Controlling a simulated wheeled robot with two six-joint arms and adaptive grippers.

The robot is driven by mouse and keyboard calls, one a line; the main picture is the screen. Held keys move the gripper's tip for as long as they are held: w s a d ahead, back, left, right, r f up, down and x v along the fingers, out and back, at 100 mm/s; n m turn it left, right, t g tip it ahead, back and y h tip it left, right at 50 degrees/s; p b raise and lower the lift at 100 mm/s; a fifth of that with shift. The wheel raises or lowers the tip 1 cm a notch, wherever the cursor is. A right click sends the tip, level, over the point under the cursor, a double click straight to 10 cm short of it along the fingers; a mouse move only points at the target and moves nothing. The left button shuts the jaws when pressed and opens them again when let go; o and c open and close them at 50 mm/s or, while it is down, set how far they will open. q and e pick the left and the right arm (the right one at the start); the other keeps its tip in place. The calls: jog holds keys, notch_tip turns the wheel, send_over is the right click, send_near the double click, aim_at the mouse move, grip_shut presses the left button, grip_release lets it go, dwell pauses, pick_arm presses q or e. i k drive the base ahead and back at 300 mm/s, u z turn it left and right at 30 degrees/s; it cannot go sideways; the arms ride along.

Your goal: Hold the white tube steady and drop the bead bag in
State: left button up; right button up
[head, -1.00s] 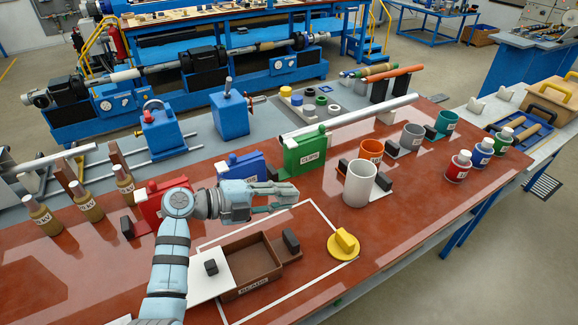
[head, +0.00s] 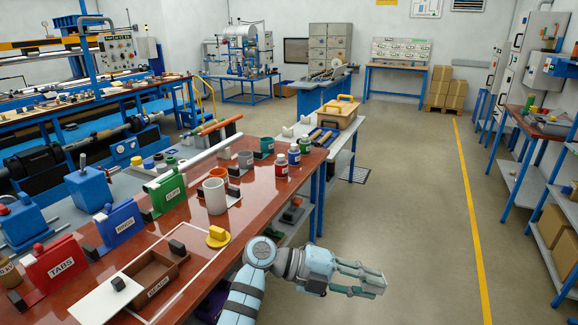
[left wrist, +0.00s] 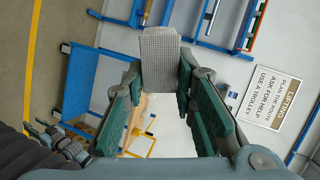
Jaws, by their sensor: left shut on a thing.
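The white tube (head: 214,196) stands upright and open-topped on the red table, beside a black grip block. My left gripper (head: 372,281) is to the right of the table, over the floor, well apart from the tube. In the left wrist view its fingers are shut on a grey textured block (left wrist: 160,58); I cannot tell whether this is the bead bag. An open brown box (head: 155,270) labelled BEADS sits at the near table edge. Part of what looks like my right gripper (left wrist: 45,132) shows small in the left wrist view.
A yellow knobbed disc (head: 217,237) lies near the tube. Grey and orange cups and small bottles (head: 281,165) stand farther back. Red, blue and green (head: 166,190) bins line the table's left. Open floor (head: 420,200) lies to the right.

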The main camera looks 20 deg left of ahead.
aim_at(216, 211)
jog(key=z, duration=0.15)
jog(key=i, duration=1.9)
jog(key=u, duration=1.7)
jog(key=i, duration=0.75)
jog(key=u, duration=0.7)
